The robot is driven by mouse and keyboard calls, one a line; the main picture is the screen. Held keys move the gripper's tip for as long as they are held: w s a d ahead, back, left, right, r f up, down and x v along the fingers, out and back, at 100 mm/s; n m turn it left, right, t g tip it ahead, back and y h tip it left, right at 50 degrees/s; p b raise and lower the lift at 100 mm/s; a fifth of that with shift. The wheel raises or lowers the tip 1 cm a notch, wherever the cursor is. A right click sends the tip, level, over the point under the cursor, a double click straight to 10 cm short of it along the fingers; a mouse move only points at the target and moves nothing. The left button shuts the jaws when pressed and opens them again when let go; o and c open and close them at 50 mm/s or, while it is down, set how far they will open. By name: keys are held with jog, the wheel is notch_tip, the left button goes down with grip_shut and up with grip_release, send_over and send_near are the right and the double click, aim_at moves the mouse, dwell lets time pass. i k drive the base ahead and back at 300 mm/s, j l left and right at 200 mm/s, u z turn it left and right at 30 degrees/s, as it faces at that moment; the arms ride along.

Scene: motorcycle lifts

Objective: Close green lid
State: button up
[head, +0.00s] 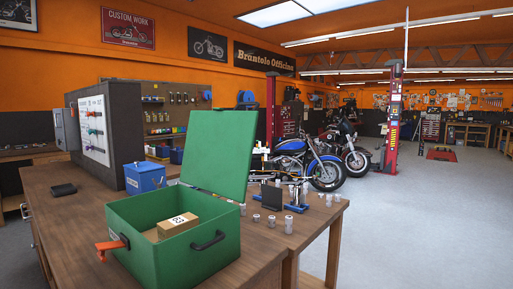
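The green lid (216,151) stands raised and nearly upright at the back of a green box (170,262). The box is open on the wooden workbench. A brown cardboard box (178,226) with a white label lies inside it. My gripper is not in view.
A blue box (145,177) and a grey panel (93,120) stand behind. Open floor (430,225) lies at right.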

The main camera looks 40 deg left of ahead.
aim_at(219, 147)
jog(key=i+j+u, duration=0.15)
jog(key=i, duration=0.4)
jog(key=i+u, duration=0.15)
jog(key=i, duration=0.4)
jog(key=i+u, duration=0.15)
jog(key=i, duration=0.4)
jog(key=i+u, duration=0.15)
jog(key=i, duration=0.4)
jog(key=i+l+u, duration=0.15)
jog(key=i, duration=0.4)
jog(key=i+l+u, duration=0.15)
jog(key=i, duration=0.35)
jog(key=l+u, duration=0.1)
jog(key=u, duration=3)
